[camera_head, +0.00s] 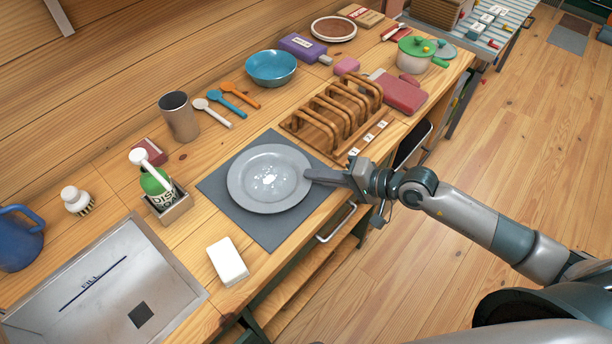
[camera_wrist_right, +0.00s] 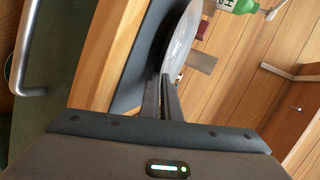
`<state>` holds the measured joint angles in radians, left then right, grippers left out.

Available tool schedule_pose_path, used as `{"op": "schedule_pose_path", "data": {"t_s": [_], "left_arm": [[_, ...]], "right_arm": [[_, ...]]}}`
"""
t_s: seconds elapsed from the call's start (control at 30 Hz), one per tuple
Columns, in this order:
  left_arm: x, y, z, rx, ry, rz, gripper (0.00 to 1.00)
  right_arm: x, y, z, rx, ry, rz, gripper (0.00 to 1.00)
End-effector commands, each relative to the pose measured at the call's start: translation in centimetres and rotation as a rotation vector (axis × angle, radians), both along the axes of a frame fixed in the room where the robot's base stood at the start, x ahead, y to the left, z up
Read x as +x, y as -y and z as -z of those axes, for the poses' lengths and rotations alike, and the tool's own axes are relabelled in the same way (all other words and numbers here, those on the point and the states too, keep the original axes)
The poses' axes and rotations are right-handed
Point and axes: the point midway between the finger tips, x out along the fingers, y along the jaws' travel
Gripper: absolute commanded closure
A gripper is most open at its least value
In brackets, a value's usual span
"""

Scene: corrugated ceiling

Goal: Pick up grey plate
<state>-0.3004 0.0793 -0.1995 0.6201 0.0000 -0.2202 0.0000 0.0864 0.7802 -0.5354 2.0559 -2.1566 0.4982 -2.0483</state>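The grey plate (camera_head: 255,200), with white specks in its middle, is over the dark grey mat (camera_head: 240,232) on the wooden counter. It shows edge-on in the wrist view (camera_wrist_right: 181,42). My right gripper (camera_head: 308,175) is at the plate's right rim. In the wrist view, its two fingers (camera_wrist_right: 163,80) are close together with the rim between their tips. I cannot tell whether the plate touches the mat. My left gripper is in neither view.
A wooden rack (camera_head: 325,118) stands behind the plate. A green bottle (camera_head: 155,185) in a small holder, a white block (camera_head: 228,262) and a metal basin (camera_head: 100,285) are to the left. A metal cup (camera_head: 180,118) stands behind. Handles line the counter's front.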

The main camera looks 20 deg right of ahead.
Motion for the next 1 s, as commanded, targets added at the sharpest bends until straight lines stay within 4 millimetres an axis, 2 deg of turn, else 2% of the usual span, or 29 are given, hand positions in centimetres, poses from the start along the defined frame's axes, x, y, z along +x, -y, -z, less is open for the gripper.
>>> {"op": "schedule_pose_path", "data": {"t_s": [0.6, 0.73, 1.0], "left_arm": [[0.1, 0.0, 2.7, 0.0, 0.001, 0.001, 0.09], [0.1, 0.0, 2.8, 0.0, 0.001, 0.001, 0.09], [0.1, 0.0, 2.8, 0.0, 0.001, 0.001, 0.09]], "right_arm": [[0.1, 0.0, -8.6, 0.0, 0.006, 0.0, 1.0], [0.0, 0.0, -9.5, 0.002, 0.005, 0.0, 1.0], [0.0, 0.0, -9.7, 0.002, 0.002, 0.0, 1.0]]}}
